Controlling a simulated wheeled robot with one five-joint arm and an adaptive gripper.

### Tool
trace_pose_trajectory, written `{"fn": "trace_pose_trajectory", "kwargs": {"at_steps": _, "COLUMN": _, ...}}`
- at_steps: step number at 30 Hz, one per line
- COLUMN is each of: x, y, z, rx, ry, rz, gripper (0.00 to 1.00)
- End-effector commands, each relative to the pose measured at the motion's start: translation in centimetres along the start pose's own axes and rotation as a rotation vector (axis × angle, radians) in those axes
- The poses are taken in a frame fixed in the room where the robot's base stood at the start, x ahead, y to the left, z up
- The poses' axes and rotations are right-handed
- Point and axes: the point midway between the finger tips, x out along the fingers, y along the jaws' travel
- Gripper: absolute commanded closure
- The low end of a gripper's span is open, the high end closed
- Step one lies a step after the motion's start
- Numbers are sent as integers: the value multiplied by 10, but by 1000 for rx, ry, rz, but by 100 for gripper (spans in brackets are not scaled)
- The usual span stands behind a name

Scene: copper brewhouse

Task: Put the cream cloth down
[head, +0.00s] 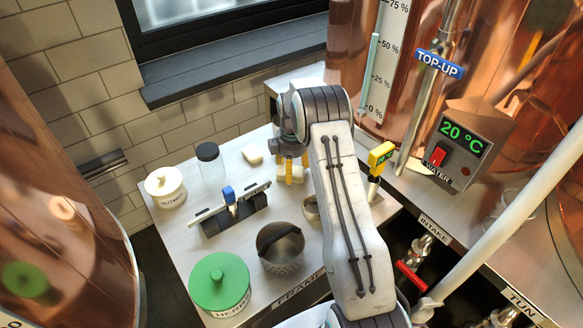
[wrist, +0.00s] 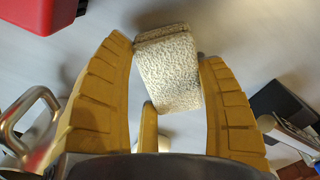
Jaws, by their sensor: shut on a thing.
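In the head view the cloth (head: 291,174) shows below my gripper (head: 290,167), over the back part of the pale worktop (head: 275,190). I cannot tell whether its underside touches the worktop.
Nearer stand a perforated metal pot (head: 280,248) and a green-lidded tin (head: 219,283). A red thing (wrist: 38,14) lies off the cloth's upper left in the wrist view.

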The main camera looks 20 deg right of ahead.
Motion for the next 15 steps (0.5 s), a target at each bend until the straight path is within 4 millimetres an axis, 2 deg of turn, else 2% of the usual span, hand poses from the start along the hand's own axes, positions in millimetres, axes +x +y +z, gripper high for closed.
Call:
{"fn": "trace_pose_trajectory", "kwargs": {"at_steps": 6, "x": 3, "y": 0, "z": 0, "rx": 0, "ry": 0, "rz": 0, "gripper": 69}}
{"fn": "trace_pose_trajectory", "kwargs": {"at_steps": 7, "x": 3, "y": 0, "z": 0, "rx": 0, "ry": 0, "rz": 0, "gripper": 31}}
{"fn": "trace_pose_trajectory", "kwargs": {"at_steps": 15, "x": 2, "y": 0, "z": 0, "rx": 0, "ry": 0, "rz": 0, "gripper": 8}}
